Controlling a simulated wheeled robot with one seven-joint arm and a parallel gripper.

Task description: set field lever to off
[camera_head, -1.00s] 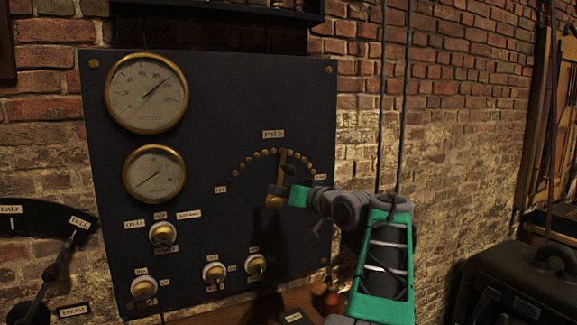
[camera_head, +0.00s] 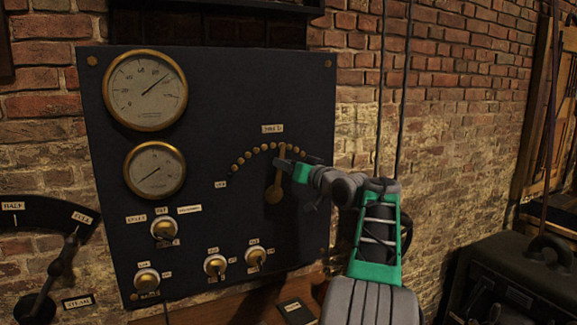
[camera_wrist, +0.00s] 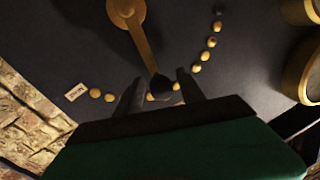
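The field lever (camera_head: 276,187) is a brass arm on the dark panel, with its round pivot at the bottom. It points nearly straight up, leaning slightly right, toward the arc of brass studs below the FIELD label (camera_head: 272,128). The OFF label (camera_head: 220,183) is at the arc's lower left end. My gripper (camera_head: 281,164) is in front of the lever's upper part. In the wrist view, my gripper (camera_wrist: 160,88) has its two dark fingers apart, one on each side of the end of the lever (camera_wrist: 143,43). I cannot tell whether either finger touches it.
Two brass-rimmed gauges (camera_head: 145,90) are at the panel's upper left. Several knob switches (camera_head: 215,265) sit along its lower part. Another lever (camera_head: 62,262) is at the far left. A wooden ledge runs below the panel, and a dark case (camera_head: 500,285) stands at the right.

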